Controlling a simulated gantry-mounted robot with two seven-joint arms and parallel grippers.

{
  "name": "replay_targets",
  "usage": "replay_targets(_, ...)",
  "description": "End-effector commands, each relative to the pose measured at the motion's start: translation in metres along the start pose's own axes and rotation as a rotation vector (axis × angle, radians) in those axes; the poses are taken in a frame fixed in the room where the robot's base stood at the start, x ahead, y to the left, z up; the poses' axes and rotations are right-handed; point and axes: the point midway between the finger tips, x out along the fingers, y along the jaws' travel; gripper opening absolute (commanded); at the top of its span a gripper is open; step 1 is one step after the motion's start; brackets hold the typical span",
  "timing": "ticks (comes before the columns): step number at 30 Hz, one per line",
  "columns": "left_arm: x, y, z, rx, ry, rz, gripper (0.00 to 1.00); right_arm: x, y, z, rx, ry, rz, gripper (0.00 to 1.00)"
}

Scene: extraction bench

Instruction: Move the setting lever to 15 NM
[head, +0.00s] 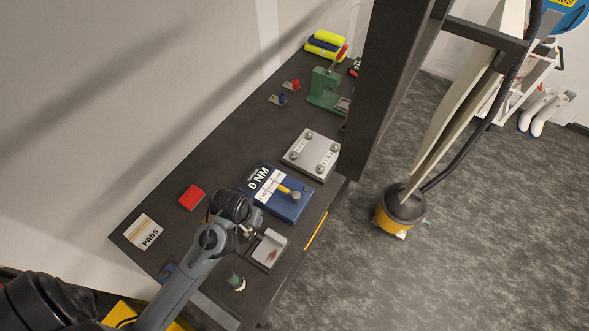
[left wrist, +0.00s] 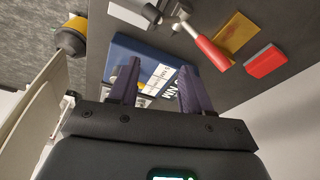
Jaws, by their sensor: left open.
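The blue setting block (head: 293,210) lies on the dark bench, marked "0 NM", with a row of white labels too small to read. Its yellow lever (head: 284,189) runs from a round metal pivot toward the labels. The dark wrist of my left gripper (head: 234,208) is just left of the block in the head view and its fingertips are hard to make out there. In the left wrist view my left gripper (left wrist: 158,68) is open, with the blue block (left wrist: 121,50) and its white labels beyond the fingers. One finger partly covers the lever. My right gripper is not in view.
A grey metal plate with bolts (head: 311,155) lies beyond the block, and a small metal tray (head: 268,249) lies before it. A red box (head: 191,198) and a PADS packet (head: 143,232) lie to the left. A red-handled tool (left wrist: 212,53) shows near the fingers in the wrist view.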

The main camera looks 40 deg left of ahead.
Motion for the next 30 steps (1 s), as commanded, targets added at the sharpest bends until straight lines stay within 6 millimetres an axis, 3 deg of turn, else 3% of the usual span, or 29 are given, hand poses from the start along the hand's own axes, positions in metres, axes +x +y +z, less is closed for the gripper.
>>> replay_targets(9,0.043,-0.043,-0.084,-0.577,-0.111,0.036,0.48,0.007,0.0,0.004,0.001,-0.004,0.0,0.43)
replay_targets(15,0.059,-0.044,-0.131,-0.991,-0.249,0.146,0.48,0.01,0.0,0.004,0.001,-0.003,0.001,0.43)
replay_targets(22,0.061,-0.026,-0.159,-1.243,-0.375,0.244,0.48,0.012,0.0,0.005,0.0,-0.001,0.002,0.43)
replay_targets(30,0.075,-0.013,-0.162,-1.299,-0.411,0.27,0.48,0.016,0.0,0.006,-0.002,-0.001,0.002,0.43)
